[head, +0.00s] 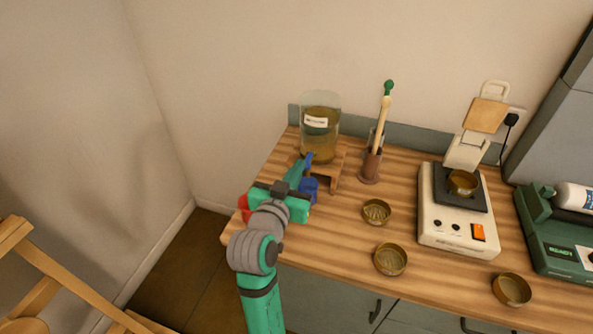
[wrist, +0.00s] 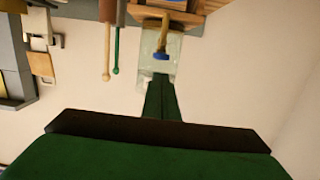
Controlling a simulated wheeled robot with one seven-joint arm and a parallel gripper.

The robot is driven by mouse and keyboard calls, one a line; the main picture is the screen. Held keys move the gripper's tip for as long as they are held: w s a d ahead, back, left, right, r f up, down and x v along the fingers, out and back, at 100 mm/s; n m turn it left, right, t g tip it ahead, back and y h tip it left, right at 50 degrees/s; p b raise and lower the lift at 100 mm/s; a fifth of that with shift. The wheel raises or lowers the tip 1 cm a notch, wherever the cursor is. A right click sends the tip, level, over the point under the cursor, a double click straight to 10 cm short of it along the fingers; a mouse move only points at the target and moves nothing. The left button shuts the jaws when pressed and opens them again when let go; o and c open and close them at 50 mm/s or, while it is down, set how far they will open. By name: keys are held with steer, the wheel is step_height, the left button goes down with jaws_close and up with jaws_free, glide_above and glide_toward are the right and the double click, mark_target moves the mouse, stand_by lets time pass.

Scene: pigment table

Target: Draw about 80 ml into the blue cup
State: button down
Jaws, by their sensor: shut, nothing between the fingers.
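A glass jar (head: 320,132) with a white label and olive-brown liquid stands on a wooden stand (head: 336,176) at the back left of the table. Its tap has a blue lever (head: 309,158). In the wrist view the brass tap (wrist: 163,36) and its blue end (wrist: 161,56) show in front of the jar. The blue cup (head: 311,187) is below the tap, partly hidden by my gripper (head: 299,168); its inside is hidden. My gripper is shut and empty, its tips (wrist: 161,77) close to the blue lever. I cannot tell whether they touch.
A red thing (head: 243,204) is mostly hidden behind my wrist. A brown holder (head: 370,167) with long tools stands right of the jar. Brass bowls (head: 376,212) (head: 390,260) (head: 513,290) lie on the table. A white device (head: 455,225) and a green one (head: 560,255) stand right.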

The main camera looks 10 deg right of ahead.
steer(key=f+v, duration=0.2)
steer(key=v, duration=0.6)
steer(key=shift+s+a, duration=0.35)
steer(key=shift+w, duration=0.1)
steer(key=s+a+f+n+t+y, duration=0.1)
steer(key=s+a+f+n+y, duration=0.2)
steer(key=s+f, duration=0.45)
steer(key=s+a+f+n+y, duration=0.2)
steer(key=s+f+n+y, duration=0.15)
steer(key=f, duration=0.75)
steer(key=s+a+f+y, duration=0.1)
steer(key=s, duration=1.1)
steer(key=s+a+f, duration=0.1)
steer(key=s+f, duration=0.1)
steer(key=s, duration=0.9)
steer(key=shift+s+f+y, duration=0.25)
steer(key=shift+s+y, duration=0.1)
steer(key=shift+s, duration=0.05)
steer(key=shift+d+m, duration=0.1)
steer(key=shift+m, duration=0.25)
